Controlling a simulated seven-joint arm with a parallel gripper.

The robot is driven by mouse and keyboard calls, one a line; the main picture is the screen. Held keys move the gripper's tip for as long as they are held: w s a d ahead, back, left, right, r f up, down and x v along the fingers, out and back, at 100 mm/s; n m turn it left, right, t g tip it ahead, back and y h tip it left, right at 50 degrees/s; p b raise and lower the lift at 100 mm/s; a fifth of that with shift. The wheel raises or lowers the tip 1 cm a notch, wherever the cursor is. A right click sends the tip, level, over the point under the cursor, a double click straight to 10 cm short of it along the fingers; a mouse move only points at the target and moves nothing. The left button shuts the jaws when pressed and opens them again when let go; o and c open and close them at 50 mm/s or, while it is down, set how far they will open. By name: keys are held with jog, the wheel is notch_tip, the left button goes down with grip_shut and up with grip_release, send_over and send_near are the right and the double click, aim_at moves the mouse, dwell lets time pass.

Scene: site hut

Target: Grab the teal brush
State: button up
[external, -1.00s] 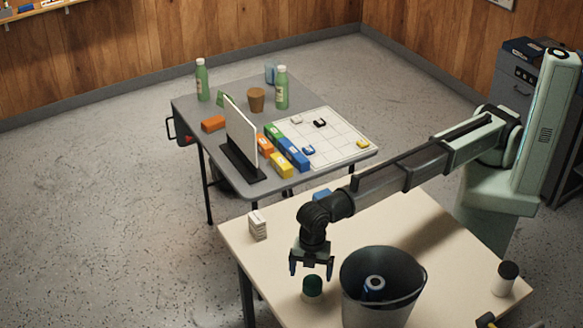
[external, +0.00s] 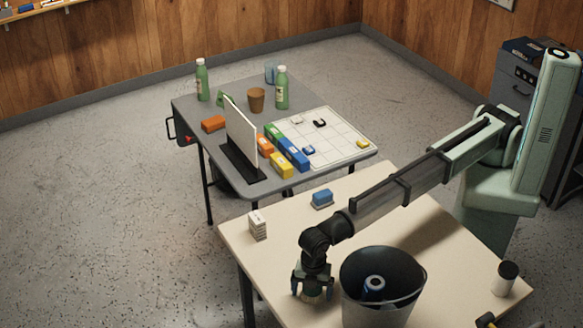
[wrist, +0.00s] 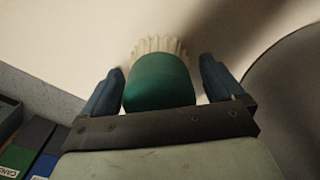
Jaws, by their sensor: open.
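The teal brush (wrist: 160,82) has a dark teal rounded body and pale bristles that fan out beyond it in the wrist view. It is on the cream table, beside the dark bucket. My gripper (wrist: 162,88) is open, with one finger on each side of the teal body and small gaps showing. In the external view my gripper (external: 313,292) is low over the table and hides most of the brush.
A large dark bucket (external: 383,312) with a blue-and-white roll (external: 374,288) inside stands close to the right of my gripper. A white stack (external: 257,225), a blue brush-like block (external: 322,198) and a black-capped jar (external: 505,278) stand on the cream table (external: 430,225). Its middle is clear.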

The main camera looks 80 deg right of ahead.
jog(key=c, duration=1.1)
jog(key=shift+r, duration=0.1)
jog(key=shift+c, duration=0.2)
